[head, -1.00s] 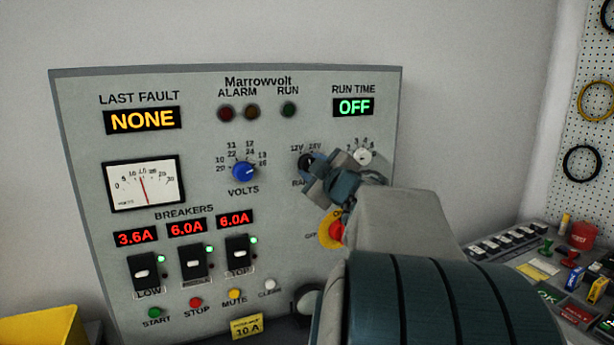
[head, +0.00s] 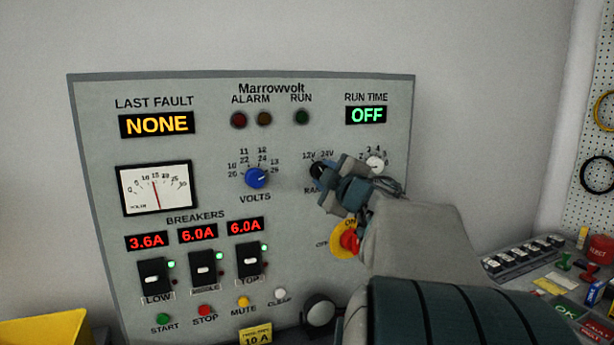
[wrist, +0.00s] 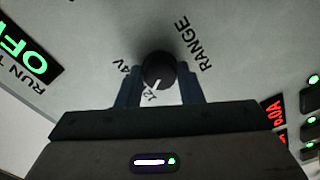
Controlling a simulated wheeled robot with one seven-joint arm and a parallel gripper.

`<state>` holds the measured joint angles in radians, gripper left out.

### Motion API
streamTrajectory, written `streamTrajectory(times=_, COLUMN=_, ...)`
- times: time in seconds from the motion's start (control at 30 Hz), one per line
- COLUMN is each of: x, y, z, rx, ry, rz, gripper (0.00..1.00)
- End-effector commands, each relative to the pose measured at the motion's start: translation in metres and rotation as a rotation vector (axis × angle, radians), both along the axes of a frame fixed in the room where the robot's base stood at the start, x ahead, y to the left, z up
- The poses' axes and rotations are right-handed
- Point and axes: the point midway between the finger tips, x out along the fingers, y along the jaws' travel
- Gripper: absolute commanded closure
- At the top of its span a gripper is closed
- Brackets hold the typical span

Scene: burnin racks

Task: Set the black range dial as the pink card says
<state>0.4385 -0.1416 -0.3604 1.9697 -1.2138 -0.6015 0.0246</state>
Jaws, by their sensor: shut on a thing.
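The black range dial (wrist: 158,70) is on the grey panel, between my two fingers in the wrist view. Its white pointer line is at the 12 V mark, part of which is hidden by my gripper. The 24V mark is beside it at the left, partly covered by a finger. My gripper (wrist: 158,84) is shut on the dial, one blue finger on each side. In the head view my gripper (head: 324,175) covers part of the dial (head: 317,168), below the 12V and 24V marks. No pink card shows in either view.
A blue volts dial (head: 256,178) is left of my gripper. A small white dial (head: 375,162) and a red switch on a yellow plate (head: 348,243) are close to it. Three breakers (head: 203,269) are lower left. A cluttered bench (head: 520,260) is at the right.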

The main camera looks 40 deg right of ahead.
Motion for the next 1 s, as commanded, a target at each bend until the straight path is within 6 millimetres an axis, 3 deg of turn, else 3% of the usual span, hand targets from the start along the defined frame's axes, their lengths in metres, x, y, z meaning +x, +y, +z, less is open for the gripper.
streamTrajectory(times=0.03, x=0.000, y=0.000, z=-0.001, rx=-0.002, ry=0.002, rz=0.001, gripper=0.61)
streamTrajectory(times=0.1, x=0.000, y=0.000, z=-0.001, rx=-0.002, ry=0.002, rz=0.001, gripper=0.45)
streamTrajectory(times=0.53, x=-0.010, y=0.002, z=0.000, rx=0.000, ry=-0.001, rz=0.000, gripper=0.45)
streamTrajectory(times=1.0, x=-0.094, y=0.023, z=0.002, rx=-0.001, ry=-0.003, rz=-0.001, gripper=0.45)
